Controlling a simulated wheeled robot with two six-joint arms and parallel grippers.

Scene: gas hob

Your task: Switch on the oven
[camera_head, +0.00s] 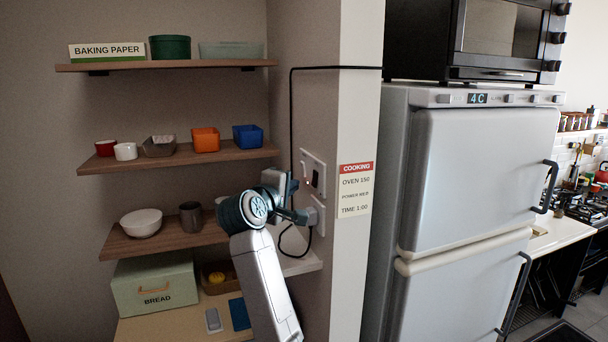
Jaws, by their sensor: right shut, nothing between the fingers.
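The black oven (500,42) stands on top of the fridge at the upper right, with round knobs (556,38) on its right side. A black cable (291,110) runs from behind it across the wall corner and down behind my right gripper. A white wall plate (308,160) with a dark switch (316,178) is on the wall. Below it is a second plate (320,228) with a plug and a looping cord. My right gripper (300,204) is shut and empty in front of these plates. Whether it touches them, I cannot tell. My left gripper is out of view.
A cooking note (355,190) on the wall edge reads oven 150. The grey fridge (480,180) stands to the right. Wooden shelves (180,156) with bowls, cups and boxes are on the left, above a bread bin (156,284). A small ledge (300,265) lies below the sockets.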

